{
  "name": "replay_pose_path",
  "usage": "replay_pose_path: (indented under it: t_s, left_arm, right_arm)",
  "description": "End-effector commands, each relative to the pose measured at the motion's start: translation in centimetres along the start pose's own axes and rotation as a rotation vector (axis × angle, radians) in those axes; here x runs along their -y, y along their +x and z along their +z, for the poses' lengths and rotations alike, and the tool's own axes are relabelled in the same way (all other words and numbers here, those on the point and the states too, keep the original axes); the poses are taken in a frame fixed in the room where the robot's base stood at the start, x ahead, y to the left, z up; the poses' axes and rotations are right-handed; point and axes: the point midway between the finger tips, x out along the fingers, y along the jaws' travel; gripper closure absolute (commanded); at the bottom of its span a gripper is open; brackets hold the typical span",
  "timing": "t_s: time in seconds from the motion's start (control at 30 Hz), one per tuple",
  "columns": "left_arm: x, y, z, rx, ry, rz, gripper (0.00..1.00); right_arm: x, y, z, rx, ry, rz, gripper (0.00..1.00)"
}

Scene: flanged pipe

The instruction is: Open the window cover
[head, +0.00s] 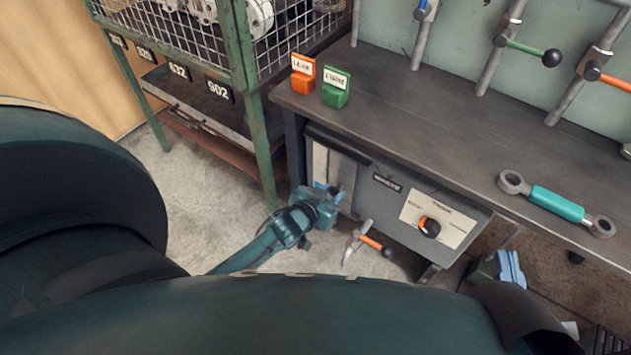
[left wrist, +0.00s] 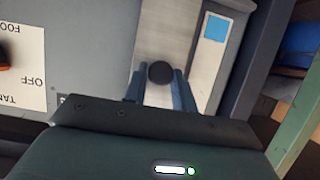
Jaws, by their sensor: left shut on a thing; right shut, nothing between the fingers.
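The window cover (head: 342,171) is a grey metal plate at the left end of the grey cabinet front under the bench. In the left wrist view, the cover (left wrist: 165,35) carries a round black knob (left wrist: 160,73). My left gripper (head: 330,190) is at the cover, its blue fingers (left wrist: 160,88) shut on the knob from both sides. The knob is hidden in the head view. A paler strip (left wrist: 208,50) with a blue square lies beside the cover. My right gripper (head: 510,268) is shut and empty, below the bench at the right.
A dial panel (head: 437,220) is right of the cover, with an orange-handled lever (head: 375,243) below. The bench (head: 430,130) holds orange (head: 303,80) and green (head: 336,93) signs and a teal-handled tool (head: 556,203). A green-framed rack (head: 245,90) stands close at left.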

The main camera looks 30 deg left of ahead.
Motion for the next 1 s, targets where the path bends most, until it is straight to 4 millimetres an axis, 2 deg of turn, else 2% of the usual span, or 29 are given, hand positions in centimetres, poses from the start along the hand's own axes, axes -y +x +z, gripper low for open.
replay_pose_path:
  t_s: [0.1,0.4,0.43,0.6,0.67,1.0]
  left_arm:
    - [-0.95,-0.04,0.07,0.003,0.0,-0.002,1.0]
    - [-0.97,-0.02,0.11,0.004,0.003,-0.003,1.0]
    - [-0.97,-0.02,0.11,0.004,0.003,-0.003,0.72]
    - [-0.96,-0.01,0.07,0.003,0.002,-0.003,0.58]
    - [-0.96,-0.01,0.06,0.003,0.002,-0.003,0.53]
    - [-0.98,-0.65,-0.1,0.002,0.001,-0.002,0.52]
  right_arm:
    - [-0.09,-0.01,-0.11,0.0,-0.004,0.003,1.0]
    - [-0.08,0.03,-0.18,-0.005,-0.002,0.005,1.0]
    - [-0.07,0.04,-0.19,-0.005,-0.002,0.005,1.0]
    - [-0.01,0.08,-0.25,-0.007,0.0,0.004,1.0]
    - [0.0,0.09,-0.27,-0.007,0.0,0.004,1.0]
    - [-0.04,0.2,-0.74,-0.009,-0.004,0.003,1.0]
